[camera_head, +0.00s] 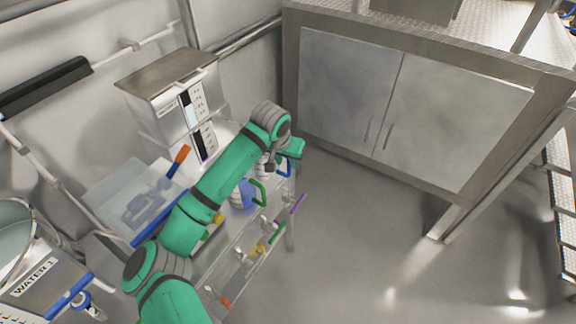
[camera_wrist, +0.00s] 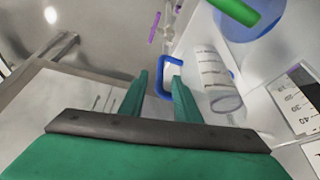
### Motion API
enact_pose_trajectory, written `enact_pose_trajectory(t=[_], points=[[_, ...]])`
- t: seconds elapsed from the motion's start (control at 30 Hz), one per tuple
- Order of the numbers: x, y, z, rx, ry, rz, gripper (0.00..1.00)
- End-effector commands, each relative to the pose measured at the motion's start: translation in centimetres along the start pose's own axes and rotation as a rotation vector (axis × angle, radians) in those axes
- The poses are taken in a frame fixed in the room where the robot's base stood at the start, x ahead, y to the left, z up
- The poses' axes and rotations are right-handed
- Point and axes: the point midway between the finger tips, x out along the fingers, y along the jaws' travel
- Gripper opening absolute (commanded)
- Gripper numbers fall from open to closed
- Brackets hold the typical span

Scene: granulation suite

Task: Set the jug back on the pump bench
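A clear graduated jug with a blue handle (camera_wrist: 212,72) stands right of my fingers in the wrist view. In the head view its blue handle (camera_head: 283,173) shows just below my gripper (camera_head: 292,150), and the arm hides much of its body. In the wrist view my gripper (camera_wrist: 160,82) is open, its two green fingers apart with the near bar of the blue handle between their tips. I cannot tell whether a finger touches it. A second jug, with a green handle and a bluish body (camera_head: 243,195), stands closer to my arm. The frames do not show which bench is the pump bench.
A pump-like unit with keypads (camera_head: 172,100) stands at the back. Colored valves hang along the bench's front rail (camera_head: 250,250). A steel cabinet (camera_head: 400,110) stands right, with clear floor before it.

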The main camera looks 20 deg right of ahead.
Motion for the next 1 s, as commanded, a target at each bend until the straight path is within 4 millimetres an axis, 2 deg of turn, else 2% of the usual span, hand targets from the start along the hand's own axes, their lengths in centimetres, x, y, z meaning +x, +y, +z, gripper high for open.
enact_pose_trajectory(t=[0.1,0.3,0.5,0.63,0.77,1.0], points=[[-2.3,0.0,-0.1,0.000,0.003,-0.001,0.30],[-4.9,0.0,-0.1,0.000,0.002,0.000,0.30],[-5.7,0.0,0.0,0.000,0.000,0.000,0.30],[-5.5,0.5,-0.1,-0.002,0.011,0.013,0.30],[-4.2,2.8,-0.8,-0.011,0.078,0.076,0.30],[-1.9,9.1,-2.9,-0.081,0.311,0.257,0.30]])
